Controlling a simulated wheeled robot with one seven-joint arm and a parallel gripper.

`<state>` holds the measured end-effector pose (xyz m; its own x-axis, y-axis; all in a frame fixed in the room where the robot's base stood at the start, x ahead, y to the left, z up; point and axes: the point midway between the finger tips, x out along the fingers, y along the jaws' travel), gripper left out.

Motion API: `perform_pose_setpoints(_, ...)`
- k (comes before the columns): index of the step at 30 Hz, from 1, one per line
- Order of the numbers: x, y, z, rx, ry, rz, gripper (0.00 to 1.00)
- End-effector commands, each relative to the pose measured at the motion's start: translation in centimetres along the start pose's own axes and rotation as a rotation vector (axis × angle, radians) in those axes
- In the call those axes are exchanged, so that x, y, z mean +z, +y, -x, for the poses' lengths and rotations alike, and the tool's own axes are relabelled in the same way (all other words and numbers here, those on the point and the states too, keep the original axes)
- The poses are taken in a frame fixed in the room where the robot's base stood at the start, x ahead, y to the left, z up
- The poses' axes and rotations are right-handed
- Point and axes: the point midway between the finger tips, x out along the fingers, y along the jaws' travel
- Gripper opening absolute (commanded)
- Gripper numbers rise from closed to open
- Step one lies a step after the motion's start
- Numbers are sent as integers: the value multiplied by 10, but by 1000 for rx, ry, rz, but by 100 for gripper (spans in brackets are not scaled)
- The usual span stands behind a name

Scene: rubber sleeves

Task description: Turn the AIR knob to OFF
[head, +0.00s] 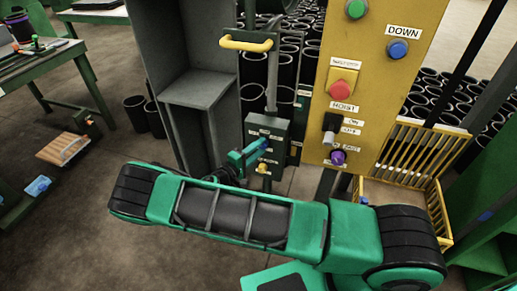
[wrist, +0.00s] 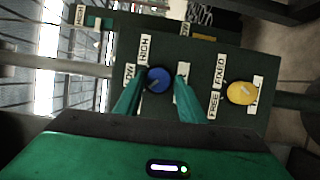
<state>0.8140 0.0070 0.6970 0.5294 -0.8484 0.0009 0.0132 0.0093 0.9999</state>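In the wrist view a round blue knob (wrist: 158,79) sits on a dark control box (wrist: 215,62). Labels HIGH and one that looks like LOW are beside it; another label is partly hidden by the right finger. A yellow knob (wrist: 241,93) to its right has labels FREE and FIXED. No AIR or OFF label is readable here, so I cannot tell which knob is AIR. My gripper (wrist: 158,82) is open, its fingertips either side of the blue knob with small gaps. In the head view my gripper (head: 257,150) reaches the dark box (head: 280,130).
A yellow panel (head: 372,70) on the right carries a red button (head: 342,88), a black switch (head: 331,122) near HOIST and a purple knob (head: 338,157). A yellow handle (head: 246,43) juts out above the box. Black sleeves (head: 309,65) stand behind; a grey cabinet (head: 205,85) is left.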

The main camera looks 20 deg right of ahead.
Motion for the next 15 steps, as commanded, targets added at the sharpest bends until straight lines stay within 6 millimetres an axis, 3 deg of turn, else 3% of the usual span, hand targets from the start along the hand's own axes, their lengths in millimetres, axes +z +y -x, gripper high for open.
perform_pose_setpoints(11, 0, 1, 1, 2, -1, -1, 50)
perform_pose_setpoints(15, 0, 1, 13, 2, 2, -1, 50)
